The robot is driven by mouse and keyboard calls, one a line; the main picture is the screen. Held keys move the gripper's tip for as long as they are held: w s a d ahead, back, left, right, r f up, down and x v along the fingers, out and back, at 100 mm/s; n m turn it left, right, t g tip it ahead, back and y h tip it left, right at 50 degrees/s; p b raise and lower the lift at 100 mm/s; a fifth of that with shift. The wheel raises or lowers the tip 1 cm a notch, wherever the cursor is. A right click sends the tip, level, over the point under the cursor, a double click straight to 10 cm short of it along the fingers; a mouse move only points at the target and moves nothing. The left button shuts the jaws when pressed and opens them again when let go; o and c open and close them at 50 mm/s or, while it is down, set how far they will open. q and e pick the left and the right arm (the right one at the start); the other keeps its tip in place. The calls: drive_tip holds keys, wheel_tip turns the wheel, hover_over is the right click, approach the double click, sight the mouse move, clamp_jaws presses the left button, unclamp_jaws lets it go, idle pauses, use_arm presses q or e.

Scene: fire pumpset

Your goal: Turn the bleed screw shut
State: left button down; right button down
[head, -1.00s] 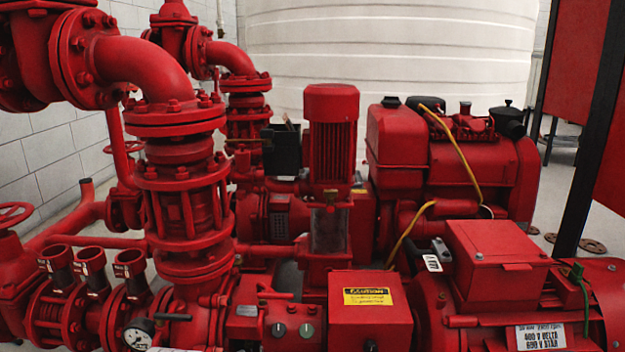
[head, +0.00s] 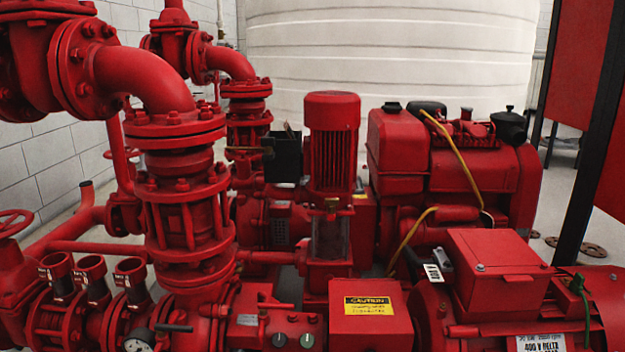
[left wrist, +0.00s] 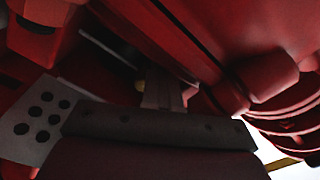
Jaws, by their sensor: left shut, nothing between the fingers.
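I cannot make out the bleed screw for certain in either view. In the left wrist view my left gripper (left wrist: 163,92) is shut and empty, its fingers pointing in among dark red metal parts. A small dull yellowish spot (left wrist: 140,86) shows just left of the fingers; I cannot tell what it is or whether they touch it. In the head view the vertical red pump motor (head: 331,140) stands mid-picture, on the pump set. Neither gripper shows in the head view.
Large red pipes and flanges (head: 182,215) crowd the left. A box with a yellow caution label (head: 370,325) is at front centre, and a red engine (head: 455,165) with a yellow hose stands right. A dark post (head: 590,140) rises at far right.

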use_arm(q)
drive_tip(key=s+p, duration=0.2)
drive_tip(key=s, duration=0.4)
drive_tip(key=shift+s+a+f+p, duration=0.15)
drive_tip(key=shift+s+a+p, duration=0.05)
drive_tip(key=shift+a+p, duration=0.1)
